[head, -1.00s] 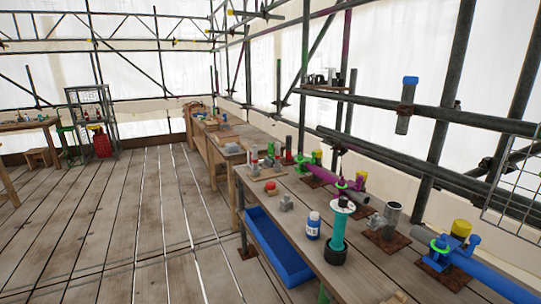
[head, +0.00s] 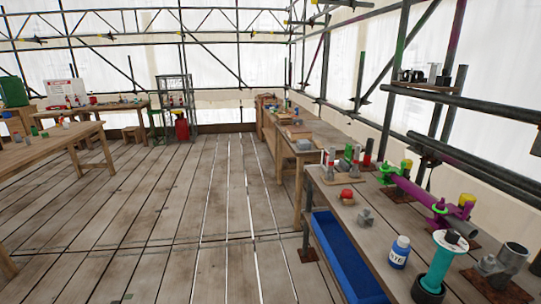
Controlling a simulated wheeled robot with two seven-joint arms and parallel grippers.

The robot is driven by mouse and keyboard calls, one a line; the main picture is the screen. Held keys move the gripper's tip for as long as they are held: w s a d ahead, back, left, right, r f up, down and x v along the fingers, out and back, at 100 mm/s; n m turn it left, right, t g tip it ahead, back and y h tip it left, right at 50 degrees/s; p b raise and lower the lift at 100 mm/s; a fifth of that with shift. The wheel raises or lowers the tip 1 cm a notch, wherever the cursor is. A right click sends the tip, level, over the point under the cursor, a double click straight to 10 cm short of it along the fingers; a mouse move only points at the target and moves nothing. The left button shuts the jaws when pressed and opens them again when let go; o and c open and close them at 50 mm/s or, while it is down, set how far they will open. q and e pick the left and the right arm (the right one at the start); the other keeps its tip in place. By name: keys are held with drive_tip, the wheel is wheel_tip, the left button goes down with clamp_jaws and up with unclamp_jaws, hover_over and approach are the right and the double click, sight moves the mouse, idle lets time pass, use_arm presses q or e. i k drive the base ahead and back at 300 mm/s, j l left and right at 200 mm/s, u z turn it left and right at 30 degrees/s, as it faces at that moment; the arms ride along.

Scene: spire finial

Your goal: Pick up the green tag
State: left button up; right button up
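No green tag can be made out for certain. Small green parts show near the purple pipe (head: 412,189) on the right workbench (head: 375,262): a green fitting (head: 387,173) at its far end and a green ring (head: 439,208) near its close end. A small green item (head: 35,131) also stands on the left table (head: 50,150), too small to identify. Neither of my grippers is in view.
On the right bench are a blue-and-white bottle (head: 399,253), a teal spool (head: 440,262), a grey fitting (head: 366,217) and a red knob (head: 346,194). A blue bin (head: 345,262) sits below its edge. The plank floor (head: 170,220) in the middle is clear.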

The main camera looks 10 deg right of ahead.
sight(347, 157)
drive_tip(key=i+u, duration=0.1)
drive_tip(key=i, duration=3.15)
